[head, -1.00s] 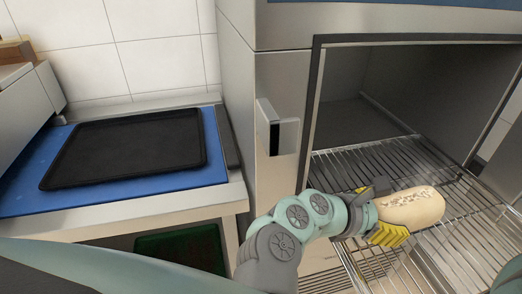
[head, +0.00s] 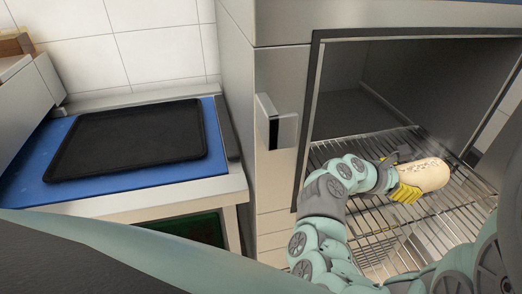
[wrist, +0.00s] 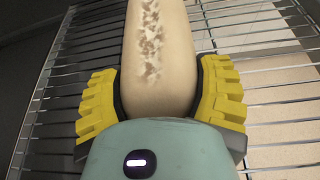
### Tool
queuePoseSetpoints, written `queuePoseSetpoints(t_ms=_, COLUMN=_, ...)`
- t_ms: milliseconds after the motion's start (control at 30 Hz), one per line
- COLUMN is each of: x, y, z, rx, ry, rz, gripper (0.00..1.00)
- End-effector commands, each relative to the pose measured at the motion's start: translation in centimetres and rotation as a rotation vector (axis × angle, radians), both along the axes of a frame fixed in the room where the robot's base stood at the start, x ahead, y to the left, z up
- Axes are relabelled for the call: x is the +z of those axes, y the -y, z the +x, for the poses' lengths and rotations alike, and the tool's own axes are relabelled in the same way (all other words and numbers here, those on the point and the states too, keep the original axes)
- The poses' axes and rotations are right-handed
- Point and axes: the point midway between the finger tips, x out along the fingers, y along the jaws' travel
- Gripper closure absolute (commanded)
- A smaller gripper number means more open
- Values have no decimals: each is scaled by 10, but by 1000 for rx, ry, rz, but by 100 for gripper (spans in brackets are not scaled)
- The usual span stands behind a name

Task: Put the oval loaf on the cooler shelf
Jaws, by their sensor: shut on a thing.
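The pale oval loaf (head: 428,175), with a floury streak along its top, is over the wire shelf (head: 350,147) of the open steel cabinet at the right. My gripper (head: 403,179) is shut on its near end. In the wrist view the yellow fingers (wrist: 163,100) press on both sides of the loaf (wrist: 158,45), and the wire rods (wrist: 280,72) show beneath and around it. I cannot tell whether the loaf touches the rods. The loaf's far end is cut off in the wrist view.
A steel upright with a handle (head: 280,122) stands left of the cabinet opening. A black tray (head: 130,138) lies on a blue mat (head: 35,185) on the bench at the left. A green crate (head: 190,230) is below. The shelf's left and back parts are bare.

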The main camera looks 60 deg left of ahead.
Motion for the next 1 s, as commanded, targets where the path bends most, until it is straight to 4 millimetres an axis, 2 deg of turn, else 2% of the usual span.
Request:
queuePoseSetpoints(t_ms=200, x=-16, y=-3, z=-1, rx=8, ry=3, rz=0, gripper=76)
queuePoseSetpoints(t_ms=600, x=-21, y=-3, z=-1, rx=7, ry=3, rz=2, gripper=76)
queuePoseSetpoints(t_ms=633, x=-20, y=-3, z=-2, rx=7, ry=2, rz=2, gripper=29)
queuePoseSetpoints(t_ms=900, x=-19, y=-2, z=-1, rx=5, ry=2, rz=3, gripper=1)
queuePoseSetpoints(t_ms=1000, x=-19, y=-2, z=-1, rx=4, ry=2, rz=2, gripper=0)
